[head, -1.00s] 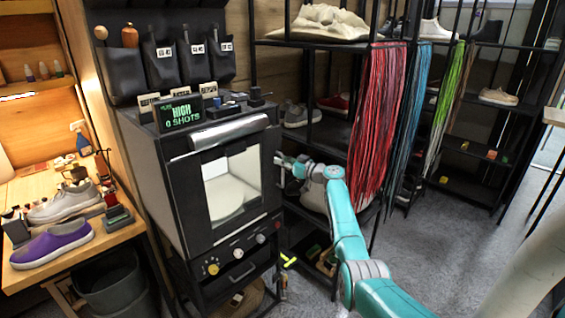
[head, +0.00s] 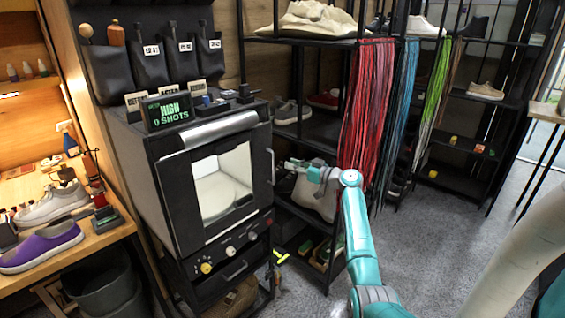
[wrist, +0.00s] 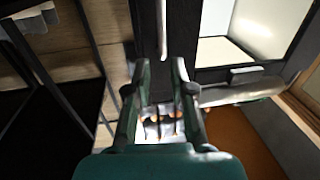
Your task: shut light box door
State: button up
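The light box (head: 145,185) is a black cabinet with a lit white interior, in the left middle of the head view. Its door (head: 172,200) has a large window and covers the front; I cannot tell whether it is fully closed or slightly ajar. The door's thin upright handle (head: 271,166) is at its right edge and shows in the wrist view as a pale bar (wrist: 162,30). My gripper (head: 289,164) is just right of that edge, apparently not touching it. In the wrist view my gripper (wrist: 160,68) has its fingers apart with nothing held, the handle beyond the tips.
A black shoe rack (head: 310,135) stands close behind my gripper, with red laces (head: 365,120) hanging from it. A wooden bench (head: 100,243) with a purple shoe (head: 42,247) is at left, above a dark bin (head: 105,285). Grey floor (head: 420,240) is open at right.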

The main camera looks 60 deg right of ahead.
jog(key=shift+s, duration=1.1)
